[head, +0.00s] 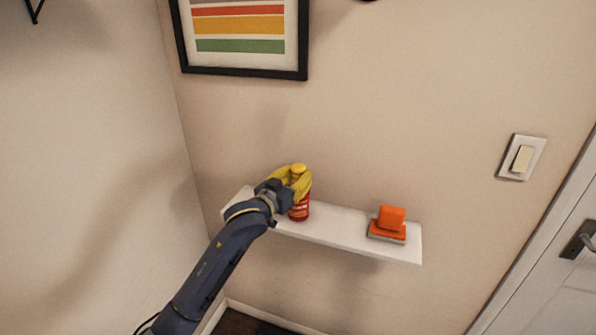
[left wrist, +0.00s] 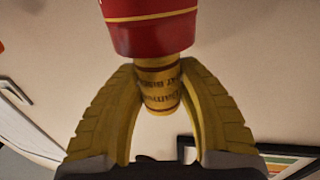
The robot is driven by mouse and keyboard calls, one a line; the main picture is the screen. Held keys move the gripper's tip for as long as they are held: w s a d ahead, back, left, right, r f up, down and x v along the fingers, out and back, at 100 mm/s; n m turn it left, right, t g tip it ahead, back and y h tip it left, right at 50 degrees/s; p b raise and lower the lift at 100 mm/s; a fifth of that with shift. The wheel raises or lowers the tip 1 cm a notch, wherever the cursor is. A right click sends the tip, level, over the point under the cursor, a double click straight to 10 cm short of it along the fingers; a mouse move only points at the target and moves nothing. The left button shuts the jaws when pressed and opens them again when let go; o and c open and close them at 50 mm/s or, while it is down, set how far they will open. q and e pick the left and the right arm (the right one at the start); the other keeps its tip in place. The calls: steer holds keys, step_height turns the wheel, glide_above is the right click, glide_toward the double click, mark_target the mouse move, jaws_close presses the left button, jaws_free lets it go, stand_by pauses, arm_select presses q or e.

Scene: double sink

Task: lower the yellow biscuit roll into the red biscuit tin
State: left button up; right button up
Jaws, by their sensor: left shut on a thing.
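The yellow biscuit roll (head: 298,169) is upright between the yellow fingers of my left gripper (head: 293,180). In the left wrist view the fingers (left wrist: 160,70) close on both sides of the roll (left wrist: 159,88), which has dark printing and bands. The red biscuit tin (head: 300,210) stands on the white shelf directly below the gripper. In the left wrist view the tin (left wrist: 150,32), with a gold band, meets the far end of the roll. The tin's opening is hidden, so I cannot tell how far the roll is inside. My right gripper is not in view.
The narrow white shelf (head: 345,232) is fixed to the wall. An orange object on a grey-edged base (head: 390,222) stands to the right, with free shelf between it and the tin. A framed striped picture (head: 240,35) hangs above. A light switch (head: 522,158) is at the right.

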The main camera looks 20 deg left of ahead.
arm_select(q)
steer(key=shift+f, duration=1.55)
steer(key=shift+s+f, duration=0.1)
steer(key=shift+f, duration=0.3)
steer(key=o, duration=1.3)
steer(key=shift+d, duration=0.1)
steer(key=v, duration=0.8)
steer(key=r+v, duration=0.1)
steer(key=v, duration=0.3)
steer(key=shift+r, duration=0.1)
